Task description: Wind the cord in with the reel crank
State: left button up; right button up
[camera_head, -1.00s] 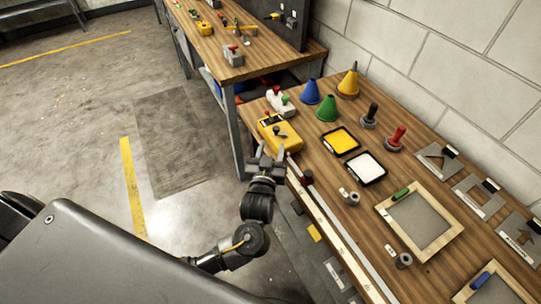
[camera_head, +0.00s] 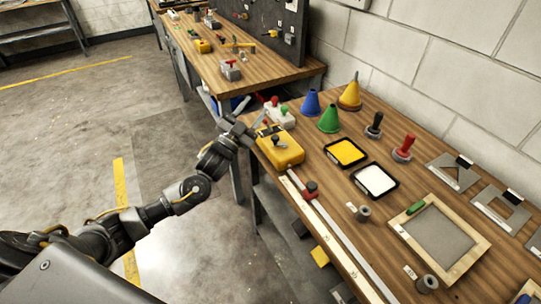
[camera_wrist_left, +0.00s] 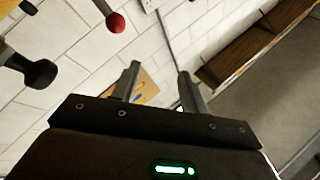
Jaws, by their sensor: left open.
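The reel is a yellow box (camera_head: 281,152) with a dark top patch and a black crank knob (camera_head: 277,141), at the left end of the near bench. The cord cannot be made out. My left gripper (camera_head: 254,109) is open and empty, just beyond the reel's left side, near the bench corner. In the left wrist view its two fingers (camera_wrist_left: 158,76) stand apart with nothing between them. A black knob (camera_wrist_left: 38,73), probably the crank's, shows left of the fingers there, clear of them. My right gripper is not in view.
Blue, green and yellow cones (camera_head: 328,118) stand to the right. A long rail (camera_head: 325,222) runs along the front edge. Floor at left is free.

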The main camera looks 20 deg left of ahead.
pick_arm(q)
jog(key=w+a+m+g+h+b, duration=0.2)
jog(key=m+g+h, duration=0.1)
jog(key=m+h, duration=0.25)
jog(key=n+g+h, duration=0.2)
jog(key=g+h, duration=0.4)
jog(key=g, duration=0.5)
send_near(270, 148)
notch_tip(270, 148, up, 4)
jog(key=p+x, duration=0.2)
jog(key=x, duration=0.7)
jog(key=shift+w+f, duration=0.1)
jog(key=shift+w+d+f+p, duration=0.1)
jog(key=shift+w+d+p, duration=0.15)
jog(key=shift+d, duration=0.2)
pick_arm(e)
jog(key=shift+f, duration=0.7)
pick_arm(q)
jog(key=c, duration=0.9)
grip_shut()
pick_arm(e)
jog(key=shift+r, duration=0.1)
